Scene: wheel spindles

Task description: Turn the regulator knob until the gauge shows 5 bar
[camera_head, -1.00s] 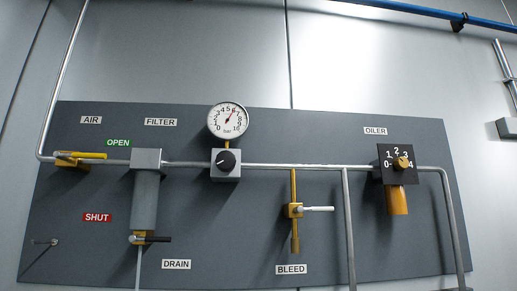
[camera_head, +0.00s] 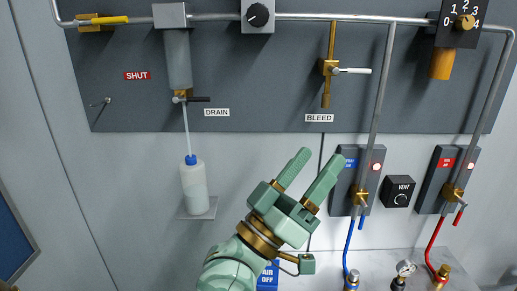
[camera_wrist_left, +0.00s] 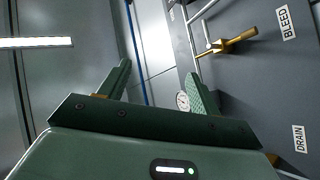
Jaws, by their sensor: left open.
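The regulator's black knob (camera_head: 260,15) sits on its grey block at the top of the head view, its white mark pointing up and right. A small white dial, seemingly the gauge (camera_wrist_left: 183,101), shows beside a finger in the left wrist view, too small to read. My left gripper (camera_head: 321,156) is open and empty, below the panel and low to the right of the knob, apart from it. In the left wrist view a finger hides the knob's area. My right gripper is not in view.
The bleed valve (camera_head: 329,68) with its white lever juts out right of the knob. The filter (camera_head: 178,60) hangs at left above a bottle (camera_head: 194,184). Two switch boxes, one blue-labelled (camera_head: 352,180), stand right of my gripper. The panel below the knob is clear.

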